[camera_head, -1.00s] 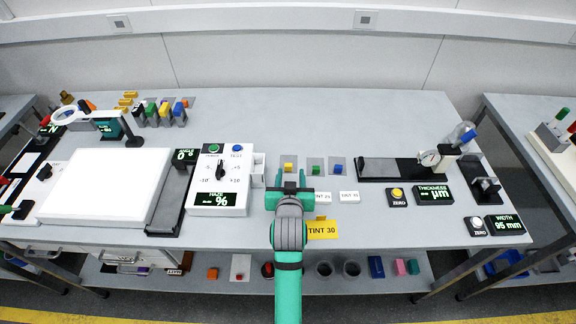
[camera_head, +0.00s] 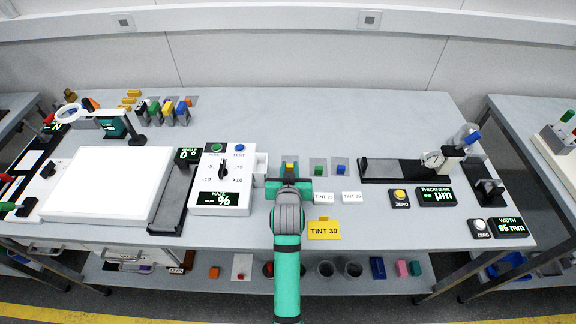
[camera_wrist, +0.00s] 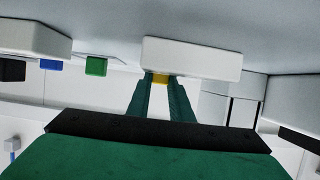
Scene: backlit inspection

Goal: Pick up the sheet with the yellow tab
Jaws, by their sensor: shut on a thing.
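The sheet with the yellow tab shows mainly as its yellow tab (camera_head: 289,166), at the left end of a short row of tabs near the table's middle. My gripper (camera_head: 289,182) is at this tab and is shut on it. In the wrist view the yellow tab (camera_wrist: 160,78) sits between the fingertips of my gripper (camera_wrist: 160,84), up against a pale block (camera_wrist: 192,58). The rest of the sheet is hidden. I cannot tell whether it is raised.
A green tab (camera_head: 318,170) and a blue tab (camera_head: 341,170) stand just right. Small white labels (camera_head: 324,198) and a yellow TINT 30 card (camera_head: 324,230) lie in front. A haze meter (camera_head: 221,180) stands close left. The table behind is clear.

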